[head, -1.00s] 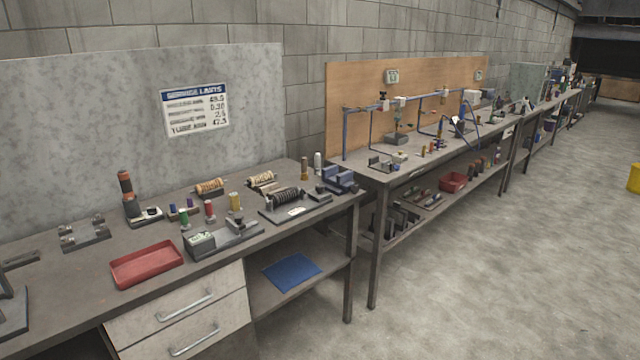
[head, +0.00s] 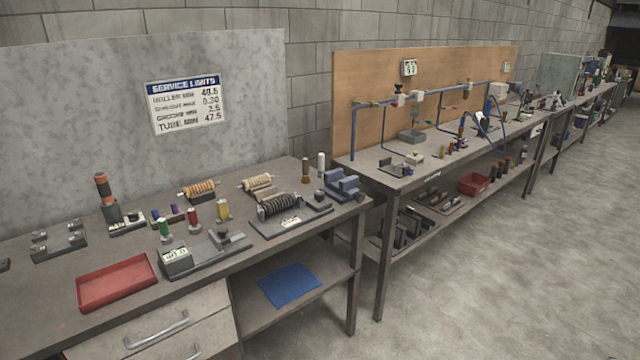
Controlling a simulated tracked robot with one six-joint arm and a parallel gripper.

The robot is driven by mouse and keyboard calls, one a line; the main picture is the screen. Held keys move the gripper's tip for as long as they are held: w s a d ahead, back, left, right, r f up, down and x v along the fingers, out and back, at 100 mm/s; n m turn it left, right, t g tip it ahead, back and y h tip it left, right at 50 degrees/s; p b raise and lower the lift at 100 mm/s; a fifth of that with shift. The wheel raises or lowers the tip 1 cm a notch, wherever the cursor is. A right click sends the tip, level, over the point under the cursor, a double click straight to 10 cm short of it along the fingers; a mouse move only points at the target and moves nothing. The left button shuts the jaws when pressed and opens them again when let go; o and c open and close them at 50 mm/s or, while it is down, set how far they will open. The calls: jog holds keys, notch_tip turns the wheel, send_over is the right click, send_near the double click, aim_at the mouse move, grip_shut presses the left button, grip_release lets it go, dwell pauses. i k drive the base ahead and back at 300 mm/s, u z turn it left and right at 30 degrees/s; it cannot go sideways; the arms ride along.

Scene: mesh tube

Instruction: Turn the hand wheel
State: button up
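I cannot make out a hand wheel for certain at this size. The near bench (head: 60,292) carries a black coil-like part on a dark base (head: 282,208), a grey gauge block with a small display (head: 176,260), and two copper-coloured rolls on stands, one roll (head: 198,189) left of the other roll (head: 256,182). The second bench carries a blue pipe frame (head: 430,93) with small fittings along it, too small to tell apart. My gripper is not in view.
A red tray (head: 117,283) lies at the near bench's front left. A blue cloth (head: 289,285) is on its lower shelf. A sign headed "SERVICE LIMITS" (head: 187,105) is on the grey backboard. More benches run along the block wall. The concrete floor (head: 500,270) on the right is clear.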

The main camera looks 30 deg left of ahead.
aim_at(319, 195)
jog(key=z, duration=0.05)
jog(key=i, duration=2.75)
jog(key=u, duration=2.8)
